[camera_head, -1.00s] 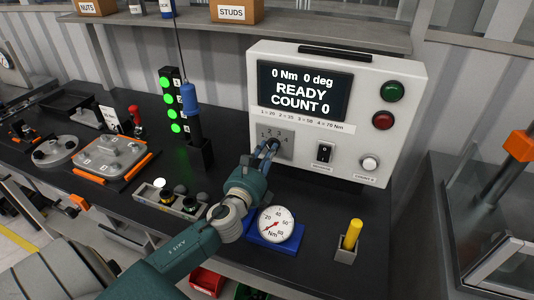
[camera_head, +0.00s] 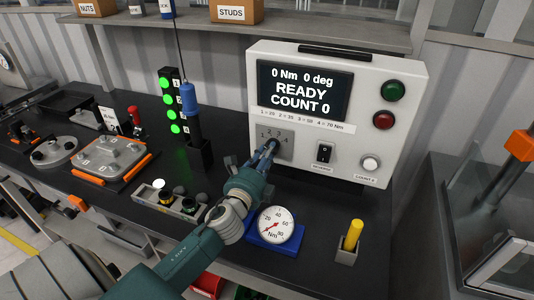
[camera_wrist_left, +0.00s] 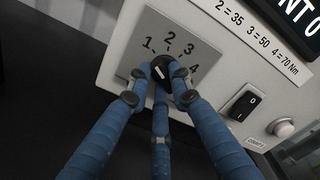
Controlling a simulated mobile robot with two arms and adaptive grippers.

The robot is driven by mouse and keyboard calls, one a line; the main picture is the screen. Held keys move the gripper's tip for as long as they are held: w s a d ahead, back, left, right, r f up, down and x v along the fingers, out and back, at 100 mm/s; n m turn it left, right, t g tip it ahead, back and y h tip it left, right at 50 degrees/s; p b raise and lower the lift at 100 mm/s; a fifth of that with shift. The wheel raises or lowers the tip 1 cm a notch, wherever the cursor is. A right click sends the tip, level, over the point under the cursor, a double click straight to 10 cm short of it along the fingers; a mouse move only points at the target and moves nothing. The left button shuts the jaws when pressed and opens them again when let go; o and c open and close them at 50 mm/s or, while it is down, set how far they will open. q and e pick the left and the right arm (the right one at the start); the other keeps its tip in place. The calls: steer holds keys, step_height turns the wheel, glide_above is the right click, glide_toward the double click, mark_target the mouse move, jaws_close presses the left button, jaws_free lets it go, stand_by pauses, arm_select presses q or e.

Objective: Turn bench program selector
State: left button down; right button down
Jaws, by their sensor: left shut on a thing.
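The program selector is a black knob (camera_wrist_left: 163,67) on a grey plate (camera_wrist_left: 190,38) marked 1 to 4, on the front of the white bench controller (camera_head: 398,143). My left gripper (camera_head: 273,147) reaches the plate from below. In the left wrist view its blue fingers (camera_wrist_left: 160,82) are shut around the knob. The fingers hide part of the knob, so which number it points to is hard to tell. The display (camera_head: 304,90) reads 0 Nm, 0 deg, READY, COUNT 0. My right gripper is not in view.
A black rocker switch (camera_head: 324,152) and a white button (camera_head: 370,163) sit right of the plate. A round Nm gauge (camera_head: 276,224) on a blue base and a yellow-handled item (camera_head: 352,234) stand in front. A blue tool (camera_head: 190,105) stands upright at left.

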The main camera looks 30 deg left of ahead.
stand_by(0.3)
arm_select(q)
steer(key=c, duration=1.5)
jaws_free()
steer(key=shift+a, duration=0.1)
steer(key=shift+c, duration=0.2)
steer(key=v, duration=1.2)
steer(key=shift+s, duration=0.1)
